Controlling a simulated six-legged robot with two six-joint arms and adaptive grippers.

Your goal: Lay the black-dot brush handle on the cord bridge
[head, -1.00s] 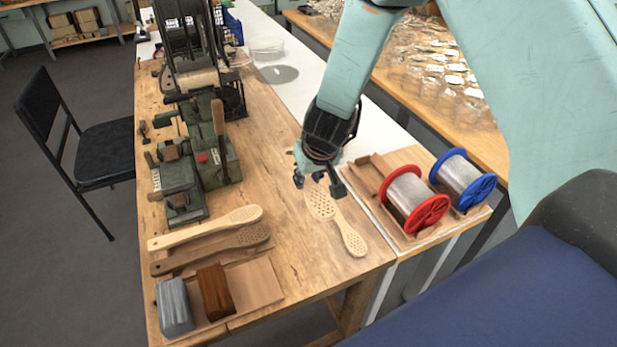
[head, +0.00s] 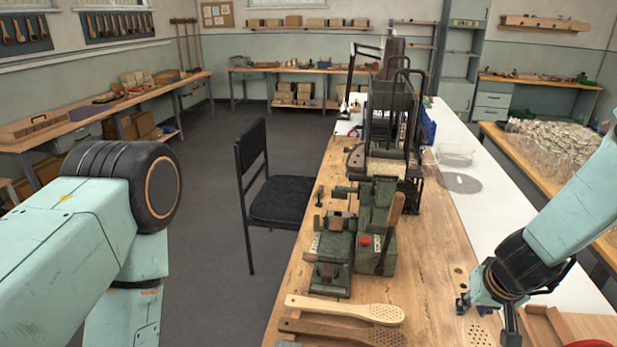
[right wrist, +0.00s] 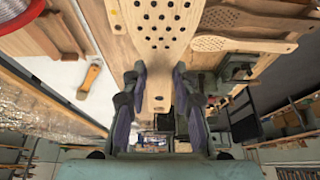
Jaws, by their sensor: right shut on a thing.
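My right gripper (head: 486,322) is low over the right side of the wooden bench. In the right wrist view its two fingers (right wrist: 158,90) are shut on a pale wooden brush handle (right wrist: 155,25), around its narrower part. The handle's wide head has rows of dark holes. In the head view only a piece of that handle (head: 479,334) shows beside the gripper, cut off by the frame's bottom edge. I cannot tell whether it is clear of the bench. I cannot make out for certain which part is the cord bridge. My left gripper is out of the picture.
A pale holed handle (head: 345,309) and a brown one (head: 340,331) lie at the bench's near left. Green machines (head: 374,238) stand behind them. A wooden spool rack (head: 545,325) is right of the gripper. A black chair (head: 280,200) stands left of the bench.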

